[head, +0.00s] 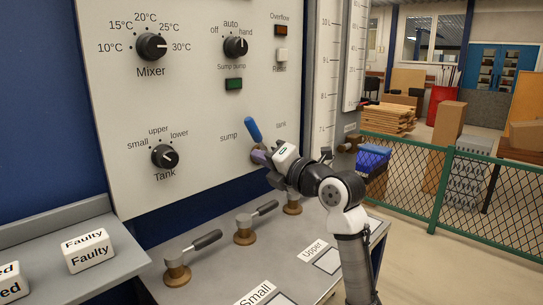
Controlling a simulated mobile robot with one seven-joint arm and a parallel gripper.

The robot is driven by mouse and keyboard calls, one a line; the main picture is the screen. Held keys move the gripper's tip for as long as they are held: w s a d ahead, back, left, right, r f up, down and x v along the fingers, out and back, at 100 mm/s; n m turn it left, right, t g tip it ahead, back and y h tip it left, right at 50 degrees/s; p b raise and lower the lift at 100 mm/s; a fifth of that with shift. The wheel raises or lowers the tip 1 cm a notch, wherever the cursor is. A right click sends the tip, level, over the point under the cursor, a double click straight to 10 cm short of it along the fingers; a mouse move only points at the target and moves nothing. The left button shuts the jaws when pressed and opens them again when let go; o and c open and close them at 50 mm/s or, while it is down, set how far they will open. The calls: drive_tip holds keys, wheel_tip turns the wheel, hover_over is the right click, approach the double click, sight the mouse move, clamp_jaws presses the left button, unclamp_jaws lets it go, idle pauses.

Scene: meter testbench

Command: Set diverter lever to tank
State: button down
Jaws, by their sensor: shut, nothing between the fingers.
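The diverter lever has a blue handle (253,129) on the white panel (200,110), between the printed words "sump" on the left and "tank" on the right. The handle points up and leans slightly left, to the sump side. My gripper (264,158) is shut and empty, low in front of the lever's base. It hides much of the base, and I cannot tell whether it touches the lever. My arm comes in from the lower right.
Mixer knob (151,47), sump pump knob (236,47) and tank knob (165,156) are on the panel. Valves with grey handles, including one (245,230), stand on the bench below. A green mesh fence (440,200) is at right. Labelled blocks (88,250) sit on the left shelf.

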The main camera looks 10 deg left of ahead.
drive_tip(key=w+a+r+p, duration=0.2)
drive_tip(key=w+a, duration=0.1)
drive_tip(key=w, duration=0.3)
drive_tip(key=shift+w, duration=0.15)
drive_tip(key=shift+w+d+r+m+p, duration=0.2)
drive_tip(key=shift+w+r+m+p, duration=0.1)
drive_tip(key=shift+r+m, duration=0.15)
drive_tip(key=w+d+r+m+p, duration=0.1)
drive_tip(key=w+d+m+p, duration=0.1)
drive_tip(key=w+m, duration=0.2)
drive_tip(key=w+d+m+p, duration=0.2)
drive_tip(key=w+d+m, duration=0.1)
drive_tip(key=m, duration=0.4)
drive_tip(key=shift+w+d+r+m+h, duration=0.3)
drive_tip(key=shift+w+r+m, duration=0.1)
drive_tip(key=shift+w, duration=0.2)
idle(0.6)
drive_tip(key=shift+a, duration=0.1)
